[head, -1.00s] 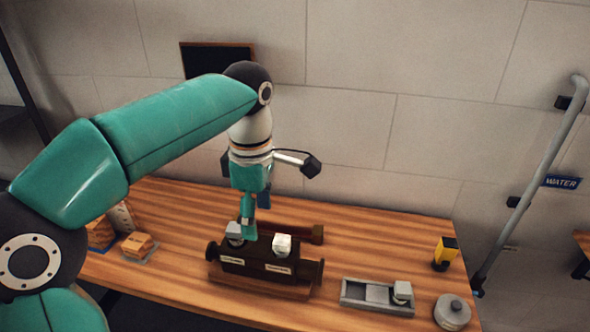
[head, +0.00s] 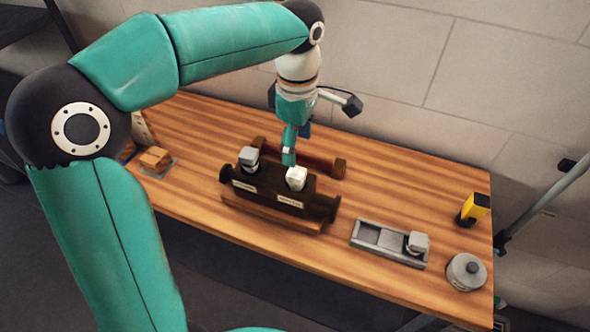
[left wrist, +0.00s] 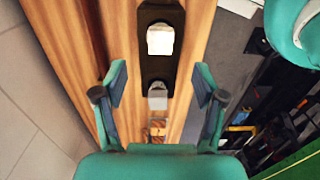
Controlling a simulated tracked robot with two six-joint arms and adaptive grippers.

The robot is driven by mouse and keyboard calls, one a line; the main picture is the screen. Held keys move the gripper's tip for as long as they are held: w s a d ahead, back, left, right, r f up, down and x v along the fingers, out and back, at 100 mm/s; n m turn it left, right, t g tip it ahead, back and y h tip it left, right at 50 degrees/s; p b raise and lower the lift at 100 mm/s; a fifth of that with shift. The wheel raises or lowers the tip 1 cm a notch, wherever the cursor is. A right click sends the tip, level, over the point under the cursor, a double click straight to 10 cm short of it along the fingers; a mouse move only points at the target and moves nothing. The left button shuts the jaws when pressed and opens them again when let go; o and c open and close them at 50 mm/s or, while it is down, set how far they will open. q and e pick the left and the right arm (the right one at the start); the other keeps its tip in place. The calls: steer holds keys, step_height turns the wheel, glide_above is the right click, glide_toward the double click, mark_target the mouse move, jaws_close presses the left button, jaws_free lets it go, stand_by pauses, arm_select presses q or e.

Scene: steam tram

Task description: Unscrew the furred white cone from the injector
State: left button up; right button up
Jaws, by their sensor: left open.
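The dark injector (head: 265,190) lies on a wooden stand on the bench, with two label plates on its front. The furred white cone (head: 296,178) stands in its top on the right; it also shows in the left wrist view (left wrist: 160,39). A grey cone (head: 249,158) stands in the top on the left and shows between my fingers in the left wrist view (left wrist: 157,97). My left gripper (head: 289,158) points down just above and behind the injector, near the white cone. Its fingers (left wrist: 160,92) are spread and empty. My right gripper is not in view.
A grey tray (head: 370,237) with a grey cone piece at its right end sits right of the injector. A round grey lidded pot (head: 466,272) and a yellow-black item (head: 473,209) stand near the bench's right end. A dark red-brown bar (head: 320,162) lies behind the injector.

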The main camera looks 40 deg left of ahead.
mark_target(297, 172)
arm_select(q)
step_height(297, 172, down, 10)
steer(key=shift+r, duration=0.2)
steer(key=shift+s, duration=0.1)
jaws_close()
steer(key=shift+n, duration=0.6)
steer(key=shift+n+b, duration=0.6)
steer(key=shift+n, duration=0.8)
steer(key=shift+n+b, duration=0.4)
steer(key=shift+n, duration=1.6)
